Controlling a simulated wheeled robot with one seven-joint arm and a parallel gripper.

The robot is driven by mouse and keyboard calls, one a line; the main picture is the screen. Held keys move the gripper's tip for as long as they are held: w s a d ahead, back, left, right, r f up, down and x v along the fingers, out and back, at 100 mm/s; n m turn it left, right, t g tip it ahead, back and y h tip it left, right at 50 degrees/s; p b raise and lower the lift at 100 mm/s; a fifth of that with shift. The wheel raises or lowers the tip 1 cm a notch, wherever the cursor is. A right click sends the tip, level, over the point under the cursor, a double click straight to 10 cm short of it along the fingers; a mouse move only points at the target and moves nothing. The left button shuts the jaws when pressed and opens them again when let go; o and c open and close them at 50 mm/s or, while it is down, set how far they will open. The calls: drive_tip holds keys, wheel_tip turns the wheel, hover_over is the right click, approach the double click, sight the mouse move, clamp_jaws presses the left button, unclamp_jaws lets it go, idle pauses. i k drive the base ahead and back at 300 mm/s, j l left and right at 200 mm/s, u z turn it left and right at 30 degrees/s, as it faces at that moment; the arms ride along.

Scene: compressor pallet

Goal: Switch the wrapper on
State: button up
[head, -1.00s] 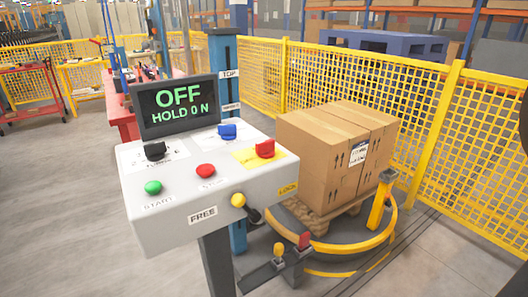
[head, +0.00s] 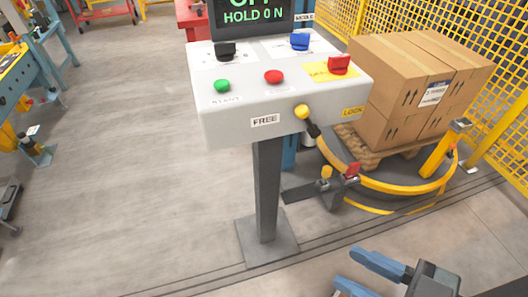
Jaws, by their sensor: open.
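The wrapper's grey control box (head: 330,106) stands on a post in the middle of the head view. On its top are a black knob (head: 225,50), a blue knob (head: 300,41), a red knob (head: 340,64) on a yellow plate, a green START button (head: 222,86) and a red button (head: 274,76). A yellow-tipped lever (head: 302,111) sits on the front between the FREE and LOCK labels. The screen (head: 252,14), cut by the top edge, reads HOLD ON under a partly cut word. My gripper (head: 352,270) is open and empty at lower right, below and apart from the box.
Cartons (head: 400,80) sit on a wooden pallet on the turntable, inside a yellow ring guard (head: 400,187). A low pedal-like unit (head: 325,188) with yellow and red tops is beside the post. Yellow mesh fence (head: 505,100) runs along the right.

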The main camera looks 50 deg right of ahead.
sight(338, 64)
drive_tip(key=i+j+z, duration=0.2)
drive_tip(key=z, duration=0.15)
drive_tip(key=i+j+z, duration=0.2)
drive_tip(key=z, duration=0.2)
drive_tip(key=i+j+z, duration=0.15)
drive_tip(key=j+z, duration=0.2)
